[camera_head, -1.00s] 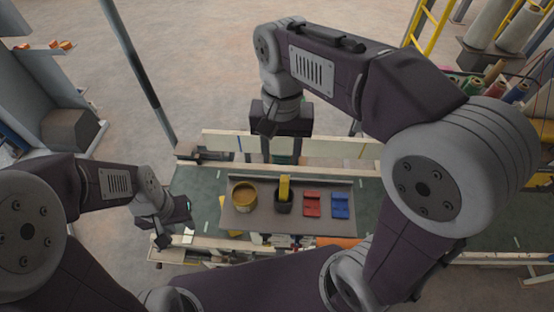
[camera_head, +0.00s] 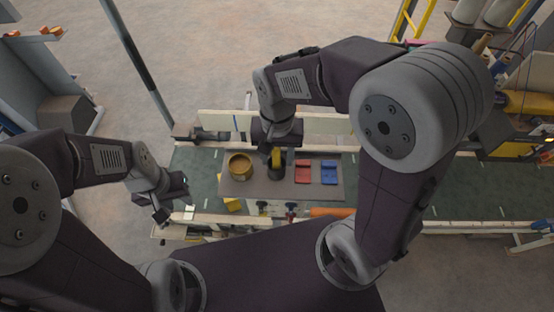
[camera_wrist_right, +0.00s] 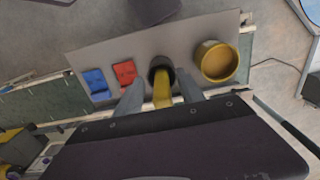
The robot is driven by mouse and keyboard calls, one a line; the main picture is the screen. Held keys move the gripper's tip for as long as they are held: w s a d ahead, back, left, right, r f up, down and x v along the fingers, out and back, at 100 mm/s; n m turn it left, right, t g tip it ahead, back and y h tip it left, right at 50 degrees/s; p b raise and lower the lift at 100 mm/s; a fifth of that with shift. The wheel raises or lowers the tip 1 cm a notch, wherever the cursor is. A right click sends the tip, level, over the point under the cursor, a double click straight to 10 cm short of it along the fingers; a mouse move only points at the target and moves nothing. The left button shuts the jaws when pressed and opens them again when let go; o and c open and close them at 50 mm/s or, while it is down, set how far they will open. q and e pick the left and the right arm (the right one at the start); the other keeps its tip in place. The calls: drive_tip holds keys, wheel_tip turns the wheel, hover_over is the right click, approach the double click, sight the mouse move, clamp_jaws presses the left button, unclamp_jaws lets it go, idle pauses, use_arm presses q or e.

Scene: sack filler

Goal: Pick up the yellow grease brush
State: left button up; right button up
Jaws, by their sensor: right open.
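The yellow grease brush (camera_head: 277,156) stands in a dark cup (camera_head: 276,174) on the grey tray (camera_head: 232,191). In the right wrist view the brush (camera_wrist_right: 162,92) rises from the cup (camera_wrist_right: 158,66) toward the camera. My right gripper (camera_wrist_right: 160,92) is open, with one finger on each side of the brush and a visible gap. In the head view my right gripper (camera_head: 277,148) is over the cup, partly hiding the brush. My left gripper (camera_head: 174,202) is left of the tray, away from the brush; its jaws are too small to read.
On the tray a yellow-brown tub (camera_head: 240,166) stands left of the cup. A red piece (camera_head: 303,171) and a blue piece (camera_head: 329,172) lie to its right. A pale rail (camera_head: 330,146) runs behind the tray, and an orange roll (camera_head: 331,212) lies in front.

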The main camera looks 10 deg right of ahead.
drive_tip(key=c, duration=0.4)
drive_tip(key=shift+w, duration=0.15)
drive_tip(key=c, duration=0.4)
drive_tip(key=shift+w+f, duration=0.1)
drive_tip(key=shift+w, duration=0.15)
clamp_jaws()
use_arm(q)
drive_tip(key=shift+w+f, duration=0.1)
drive_tip(key=shift+w, duration=0.25)
drive_tip(key=shift+s, duration=0.1)
use_arm(e)
drive_tip(key=shift+s, duration=0.1)
